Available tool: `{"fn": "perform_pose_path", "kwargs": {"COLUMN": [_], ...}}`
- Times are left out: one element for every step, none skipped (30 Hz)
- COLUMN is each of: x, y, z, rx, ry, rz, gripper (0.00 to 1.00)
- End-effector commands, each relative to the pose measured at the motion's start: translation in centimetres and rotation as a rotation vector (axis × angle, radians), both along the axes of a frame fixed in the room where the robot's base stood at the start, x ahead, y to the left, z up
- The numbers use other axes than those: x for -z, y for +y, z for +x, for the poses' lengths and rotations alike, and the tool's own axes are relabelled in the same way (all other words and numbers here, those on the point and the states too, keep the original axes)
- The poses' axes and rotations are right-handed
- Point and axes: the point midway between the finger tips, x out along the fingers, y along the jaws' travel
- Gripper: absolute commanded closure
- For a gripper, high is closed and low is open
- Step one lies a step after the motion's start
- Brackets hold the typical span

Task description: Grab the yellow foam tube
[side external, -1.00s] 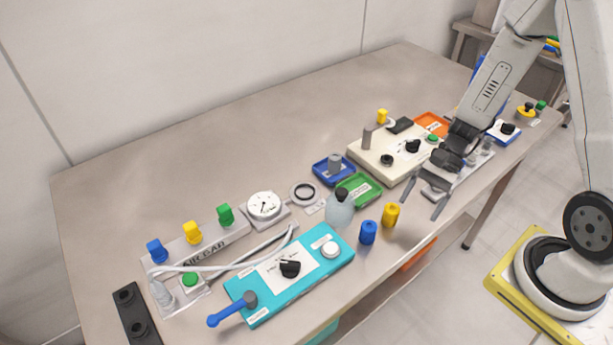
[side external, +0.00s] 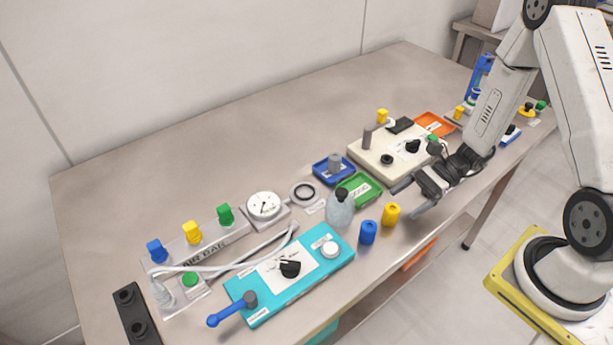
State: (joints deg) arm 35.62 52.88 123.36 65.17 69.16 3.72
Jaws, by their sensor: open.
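The yellow foam tube (side external: 391,215) stands upright near the table's front edge, just right of a blue foam tube (side external: 368,232). My gripper (side external: 404,201) is open and empty. Its fingers point left toward the yellow tube, one finger tip behind and one in front, to the tube's right in the picture. Whether the fingers overlap the tube in depth I cannot tell.
A grey bottle (side external: 340,209) stands left of the tubes. Behind are a green tray (side external: 374,197), a blue tray (side external: 319,167) and a cream panel (side external: 366,155) with knobs. A turquoise panel (side external: 262,312) lies at front left. The table's front edge is close.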

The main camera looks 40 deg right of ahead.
Motion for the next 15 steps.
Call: {"fn": "perform_pose_path", "kwargs": {"x": [0.2, 0.2, 0.3, 0.4, 0.4, 0.5, 0.5, 0.5, 0.5, 0.5, 0.5, 0.5, 0.6, 0.6, 0.7], "y": [0.4, 0.6, 0.8, 0.9, 1.0, 1.1, 1.1, 1.1, 1.1, 1.1, 1.1, 1.2, 1.3, 1.4, 1.6], "z": [0.0, 0.1, 0.1, 0.1, 0.2, 0.2, 0.2, 0.2, 0.2, 0.2, 0.2, 0.2, 0.2, 0.3, 0.3], "rx": [-0.003, -0.002, -0.002, -0.002, -0.002, -0.001, -0.001, -0.001, -0.001, -0.001, -0.001, -0.001, -0.002, -0.002, -0.003], "ry": [0.001, 0.001, 0.001, 0.001, 0.001, 0.001, 0.001, 0.001, 0.001, 0.001, 0.001, 0.001, 0.001, 0.001, 0.002], "rz": [0.000, 0.000, 0.000, -0.001, -0.001, -0.002, -0.002, -0.002, -0.002, -0.002, -0.002, -0.002, -0.002, -0.002, -0.002], "gripper": [0.11, 0.11, 0.11, 0.11, 0.11, 0.11, 0.11, 0.11, 0.11, 0.11, 0.11, 0.11, 0.11, 0.11, 0.11]}}
